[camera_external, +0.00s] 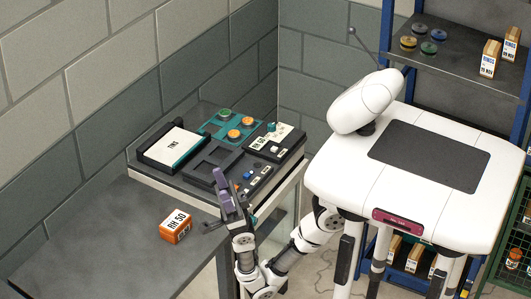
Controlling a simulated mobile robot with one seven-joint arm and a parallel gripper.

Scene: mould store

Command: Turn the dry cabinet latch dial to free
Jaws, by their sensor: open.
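Several control panels and a labelled case sit on a grey, raised unit against the wall. The light panel marked "RH 50" (268,148) at its right has small round knobs (271,127). I cannot tell for sure which knob is the latch dial or how it is set. My gripper (223,187) is at the unit's front edge, left of a small dark panel with a blue button (248,175). Its purple-grey fingers point up and look empty. It is apart from the "RH 50" panel, and it hides part of the front edge.
A teal tray (212,128) holds green and orange round pieces. A case marked "TINS" (174,146) and an empty black frame (190,170) are beside it. An orange-and-white box (175,226) stands on the grey bench (100,245), otherwise clear. Shelving (455,62) stands at right.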

